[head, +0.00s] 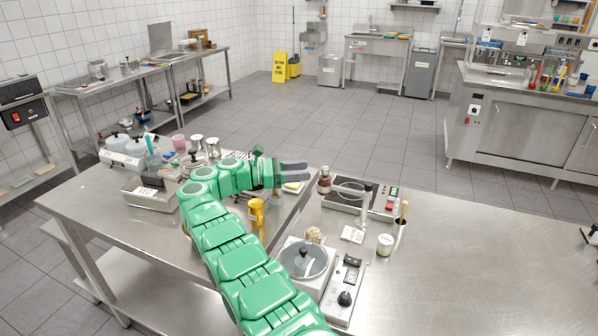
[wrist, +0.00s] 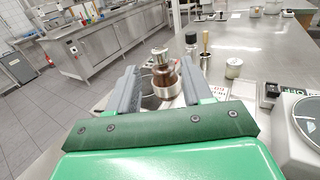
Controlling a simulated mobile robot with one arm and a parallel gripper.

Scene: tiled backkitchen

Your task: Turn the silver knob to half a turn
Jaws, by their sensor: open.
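A small silver knob-like top (wrist: 160,54) shows in the wrist view above a brown, rounded body (wrist: 166,76) with a silver band below. I cannot tell for sure that this top is the silver knob.
A scale-like device (head: 303,262) with a glass lid and a control box with a black knob (head: 345,298) stand near my arm. A white jar (head: 385,244) and a cup with a wooden-handled tool (head: 400,230) stand close by. The right steel tabletop (head: 480,270) is largely clear.

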